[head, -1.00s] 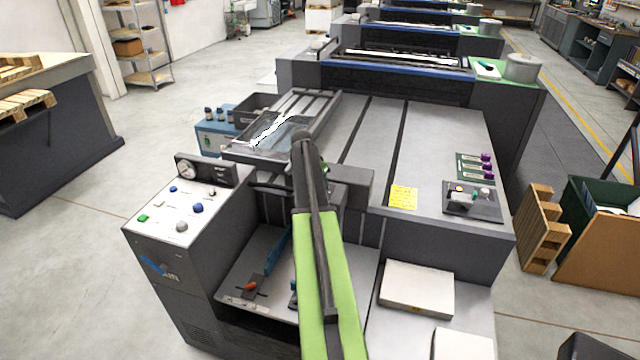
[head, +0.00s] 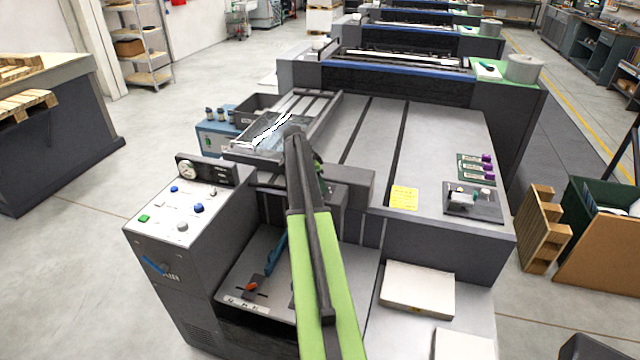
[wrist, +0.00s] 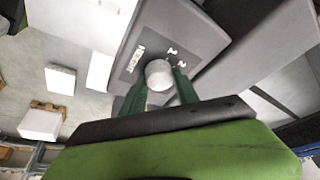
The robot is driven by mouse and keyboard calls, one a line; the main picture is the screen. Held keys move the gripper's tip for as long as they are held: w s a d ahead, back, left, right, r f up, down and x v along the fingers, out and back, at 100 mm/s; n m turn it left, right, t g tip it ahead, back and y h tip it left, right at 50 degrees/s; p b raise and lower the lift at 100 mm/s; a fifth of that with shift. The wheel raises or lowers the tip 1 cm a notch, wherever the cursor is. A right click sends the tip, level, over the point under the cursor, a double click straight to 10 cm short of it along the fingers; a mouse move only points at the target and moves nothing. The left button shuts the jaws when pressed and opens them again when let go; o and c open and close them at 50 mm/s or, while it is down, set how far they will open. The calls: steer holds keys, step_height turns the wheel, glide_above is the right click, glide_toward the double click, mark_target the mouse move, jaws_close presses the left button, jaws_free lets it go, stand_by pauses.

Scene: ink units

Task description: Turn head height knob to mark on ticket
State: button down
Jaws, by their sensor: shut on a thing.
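In the wrist view a round pale grey knob (wrist: 158,72) sits on a grey panel (wrist: 182,25) beside a printed HEIGHT label (wrist: 137,59). Small white scale figures stand near the knob, too small to read surely. My gripper (wrist: 159,84) has its two green fingers on either side of the knob and is shut on it. No pointer on the knob can be made out. In the head view my arm hides the gripper and knob. A yellow ticket (head: 404,197) lies on the machine's flat top; its writing is too small to read.
A white-topped control panel (head: 180,212) with several buttons and a gauge stands left of my arm. A small dark box with controls (head: 473,203) sits right of the ticket. A pale box (head: 417,288) lies on the lower shelf. The machine's top is mostly clear.

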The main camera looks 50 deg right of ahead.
steer(key=shift+w, duration=0.1)
steer(key=c, duration=0.9)
jaws_free()
steer(key=p+v, duration=1.6)
steer(key=v, duration=0.1)
steer(key=shift+a+r, duration=0.1)
steer(key=shift+a, duration=0.05)
